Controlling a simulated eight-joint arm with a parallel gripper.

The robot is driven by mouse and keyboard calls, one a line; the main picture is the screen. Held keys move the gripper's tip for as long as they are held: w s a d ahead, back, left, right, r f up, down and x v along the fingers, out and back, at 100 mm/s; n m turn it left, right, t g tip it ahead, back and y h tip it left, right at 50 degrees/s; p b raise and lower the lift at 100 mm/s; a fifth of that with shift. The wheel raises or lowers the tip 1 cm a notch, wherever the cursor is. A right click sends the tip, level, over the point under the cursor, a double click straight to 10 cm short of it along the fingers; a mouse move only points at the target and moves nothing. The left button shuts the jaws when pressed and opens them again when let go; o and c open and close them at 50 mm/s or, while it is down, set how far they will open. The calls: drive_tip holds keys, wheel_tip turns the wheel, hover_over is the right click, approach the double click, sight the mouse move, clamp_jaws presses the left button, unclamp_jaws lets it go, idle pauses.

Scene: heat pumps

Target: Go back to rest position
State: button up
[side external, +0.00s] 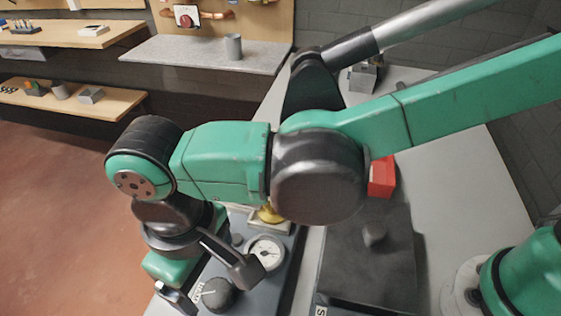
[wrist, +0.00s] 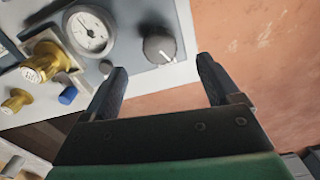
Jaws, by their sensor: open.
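My gripper (wrist: 161,78) shows in the wrist view with its two dark fingers spread apart and nothing between them. The fingers are near the edge of a grey panel (wrist: 180,72), with the reddish floor beyond on the right. A dark knob (wrist: 158,47) with a white mark sits on the panel, apart from the fingers. In the side external view my arm is bent over the panel, and the gripper end hangs at the lower left by the knob (side external: 218,294). The arm hides part of the panel there.
A round white gauge (wrist: 88,31) and brass fittings (wrist: 46,62) stand on the panel. A blue knob (wrist: 68,95) is beside them. A red block (side external: 382,177) is behind my arm. Shelves (side external: 85,106) line the left wall, with open floor (side external: 65,210) in front.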

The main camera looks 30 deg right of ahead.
drive_tip(key=shift+r, duration=0.5)
drive_tip(key=w+d+r+m+t+y, duration=0.1)
drive_tip(key=w+d+r+m, duration=0.15)
drive_tip(key=d, duration=0.45)
drive_tip(key=w+d+r+m+t+y, duration=0.1)
drive_tip(key=w+d+r+t, duration=0.1)
drive_tip(key=w+d, duration=0.35)
drive_tip(key=s+d+m+t+h, duration=0.1)
drive_tip(key=d+m+t, duration=0.1)
drive_tip(key=d, duration=0.7)
drive_tip(key=s+d+m+t+h, duration=0.1)
drive_tip(key=s+d+m+t, duration=0.1)
drive_tip(key=d, duration=0.7)
drive_tip(key=shift+s+d+f, duration=0.15)
drive_tip(key=shift+d+f, duration=0.1)
drive_tip(key=shift+f, duration=0.1)
idle(3.8)
